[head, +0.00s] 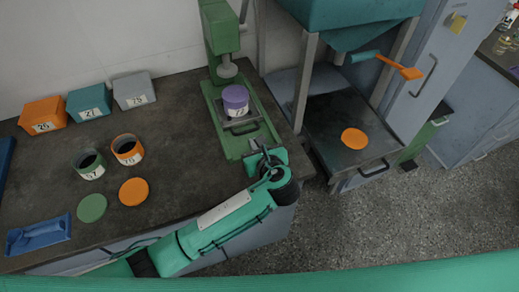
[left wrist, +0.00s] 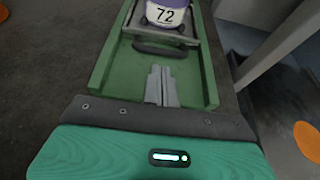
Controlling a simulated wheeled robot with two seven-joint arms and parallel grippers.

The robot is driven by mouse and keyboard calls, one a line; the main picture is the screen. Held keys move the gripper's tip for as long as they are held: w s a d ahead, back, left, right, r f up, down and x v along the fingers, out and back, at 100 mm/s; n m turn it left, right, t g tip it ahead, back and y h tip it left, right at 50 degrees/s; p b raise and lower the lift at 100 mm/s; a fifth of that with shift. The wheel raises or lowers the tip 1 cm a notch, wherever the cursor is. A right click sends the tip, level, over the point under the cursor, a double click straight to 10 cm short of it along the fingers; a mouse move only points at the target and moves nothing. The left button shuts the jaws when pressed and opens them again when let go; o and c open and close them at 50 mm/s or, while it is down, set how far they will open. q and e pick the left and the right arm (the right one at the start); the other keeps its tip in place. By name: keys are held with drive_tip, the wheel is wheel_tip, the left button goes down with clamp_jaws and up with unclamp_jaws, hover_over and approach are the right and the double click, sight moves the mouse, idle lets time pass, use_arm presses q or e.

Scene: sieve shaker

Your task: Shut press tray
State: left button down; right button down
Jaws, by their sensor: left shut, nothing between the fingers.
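The green press (head: 221,35) stands at the back of the dark bench. Its grey tray (head: 252,114) sits on the green base, out in front of the press head. A purple-lidded jar labelled 72 (head: 235,99) stands upright on the tray. The jar (left wrist: 166,14) and the dark tray handle (left wrist: 158,48) show at the top of the left wrist view. My left gripper (head: 257,147) is over the front end of the press base, in front of the handle. Its fingers (left wrist: 160,70) are together and empty, with a gap to the handle. My right gripper is not in view.
Orange (head: 43,114), teal (head: 89,102) and grey (head: 134,91) bins stand along the wall. Two open jars (head: 127,149) and loose lids (head: 134,191) lie left of the press. A metal-legged stand (head: 306,80) with an orange disc (head: 354,138) is close on the right.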

sight(240, 115)
use_arm(q)
drive_tip(key=shift+x, duration=1.7)
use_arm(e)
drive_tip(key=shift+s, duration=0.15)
